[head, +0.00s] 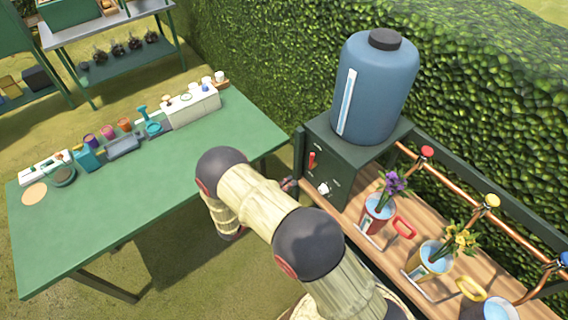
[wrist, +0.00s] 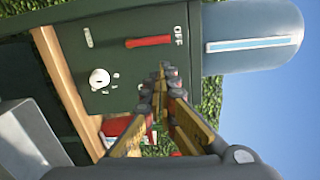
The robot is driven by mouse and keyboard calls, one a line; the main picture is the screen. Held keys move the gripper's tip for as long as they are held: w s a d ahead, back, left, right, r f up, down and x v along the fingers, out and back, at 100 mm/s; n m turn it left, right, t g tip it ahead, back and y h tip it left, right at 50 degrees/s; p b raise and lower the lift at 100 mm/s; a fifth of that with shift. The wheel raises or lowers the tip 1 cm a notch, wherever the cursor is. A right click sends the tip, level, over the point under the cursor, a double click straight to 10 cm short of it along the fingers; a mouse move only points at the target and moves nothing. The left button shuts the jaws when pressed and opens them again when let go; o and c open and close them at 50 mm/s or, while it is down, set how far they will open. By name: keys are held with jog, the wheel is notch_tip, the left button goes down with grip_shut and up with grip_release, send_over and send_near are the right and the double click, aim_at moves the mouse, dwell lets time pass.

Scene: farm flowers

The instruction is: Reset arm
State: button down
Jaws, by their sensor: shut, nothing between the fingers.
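My gripper (wrist: 165,75) is shut and empty in the wrist view. Its fingers point at the front panel of a dark green box (wrist: 120,15). In the wrist view a red lever (wrist: 150,41) beside the word OFF and a white knob (wrist: 99,78) are on that panel. The fingertips appear just below the lever; I cannot tell whether they touch the panel. In the head view my bent arm spans the middle, and the gripper is mostly hidden behind it. The lever (head: 312,160) and knob (head: 324,188) also show there.
A blue tank (head: 376,88) stands on the box. Right of it, a wooden bench holds a red bucket (head: 376,213) with purple flowers and a yellow bucket (head: 430,258) with yellow flowers, under copper pipes. A green table (head: 130,200) with pots and tools is left. A hedge stands behind.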

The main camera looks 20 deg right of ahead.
jog(key=s+d+f+m+g, duration=0.3)
jog(key=s+f+m+g, duration=0.1)
jog(key=s+m, duration=0.35)
jog(key=s+a+r+m+g+y, duration=0.1)
jog(key=s+r+m+g+y, duration=0.4)
jog(key=s+m, duration=0.55)
jog(key=s+a+r+m+y+b, duration=0.1)
jog(key=s+a+r+m+y, duration=0.15)
jog(key=r+m, duration=0.35)
jog(key=s+a+r+m+y, duration=0.1)
jog(key=r+m+y, duration=0.3)
jog(key=r+m, duration=0.25)
jog(key=s+a+r+m+y+b, duration=0.1)
jog(key=a+r+m+y, duration=0.15)
jog(key=r+m, duration=0.35)
jog(key=s+d+r+m+t+y, duration=0.1)
jog(key=s+d+r+t, duration=0.1)
jog(key=r, duration=0.6)
jog(key=s+d+r+m+t+y, duration=0.1)
jog(key=s+d+r+m+t, duration=0.1)
jog(key=r+t, duration=0.3)
notch_tip(320, 180, up, 3)
jog(key=shift+s+b, duration=0.3)
jog(key=shift+b, duration=0.15)
